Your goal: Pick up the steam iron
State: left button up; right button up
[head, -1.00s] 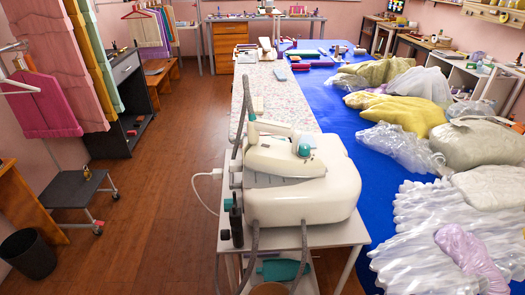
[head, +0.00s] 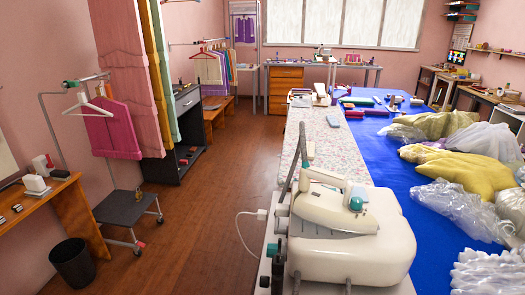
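The steam iron (head: 335,207) is white with a teal knob. It rests on top of a large cream steam station (head: 352,258) at the near end of the long table, in the lower right of the head view. A grey hose rises beside it on the left. Neither of my grippers shows in the head view.
A patterned ironing surface (head: 318,140) and a blue cloth (head: 372,150) run away behind the station. Bagged garments (head: 470,172) lie on the right. A stool (head: 126,208) and a black bin (head: 72,262) stand at left. The wooden floor (head: 205,225) between is clear.

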aim_at(317, 205)
jog(key=i+j+z, duration=0.15)
jog(key=j+z, duration=0.65)
jog(key=z, duration=0.15)
jog(key=i, duration=0.05)
